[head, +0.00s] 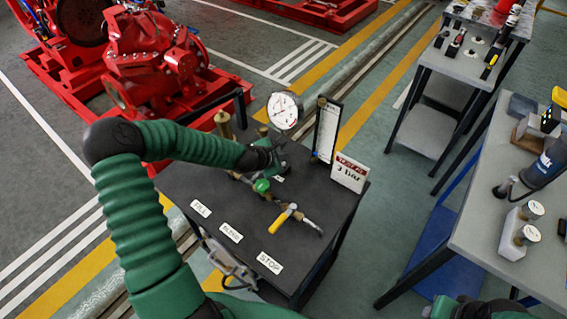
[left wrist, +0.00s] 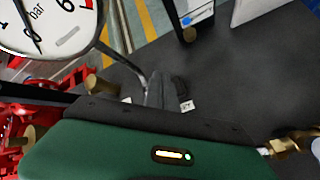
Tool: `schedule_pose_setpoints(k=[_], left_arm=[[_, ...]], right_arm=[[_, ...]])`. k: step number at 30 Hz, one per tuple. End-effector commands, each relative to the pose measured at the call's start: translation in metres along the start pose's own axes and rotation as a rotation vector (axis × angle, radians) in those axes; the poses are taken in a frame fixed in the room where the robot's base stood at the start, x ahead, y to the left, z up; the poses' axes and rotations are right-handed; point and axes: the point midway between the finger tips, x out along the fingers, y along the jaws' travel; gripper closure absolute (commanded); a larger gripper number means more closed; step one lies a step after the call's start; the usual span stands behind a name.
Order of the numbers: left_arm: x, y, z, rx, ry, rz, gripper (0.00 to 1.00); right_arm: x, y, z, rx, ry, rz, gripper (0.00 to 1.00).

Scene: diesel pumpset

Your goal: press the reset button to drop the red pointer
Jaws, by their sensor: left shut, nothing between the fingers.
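The round white pressure gauge (head: 283,110) stands on a stem above the dark bench. The left wrist view shows part of its dial (left wrist: 45,25) close up, with a black needle, the word "bar" and a red mark at the right edge. I cannot make out a reset button or tell the red pointer for certain. My left gripper (head: 278,154) is shut and empty, below the gauge and over the bench fittings. Its dark fingers (left wrist: 165,95) also show in the left wrist view, apart from the dial. The fingers of my right gripper are out of view.
The dark bench (head: 190,180) carries a green knob (head: 262,185), a yellow-handled valve (head: 283,218), a "3 bar" sign (head: 349,173) and an upright board (head: 326,130). Brass fittings stand left of the gauge. Grey tables (head: 510,235) are at right, red pumps (head: 155,60) behind.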

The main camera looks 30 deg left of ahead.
Motion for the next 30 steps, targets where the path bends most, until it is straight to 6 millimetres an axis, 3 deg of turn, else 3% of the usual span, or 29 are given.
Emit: schedule_pose_setpoints(k=[30], left_arm=[[0.0062,-0.0059,-0.0048,0.0,0.0,0.0,1.0]], right_arm=[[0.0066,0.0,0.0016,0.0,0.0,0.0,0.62]])
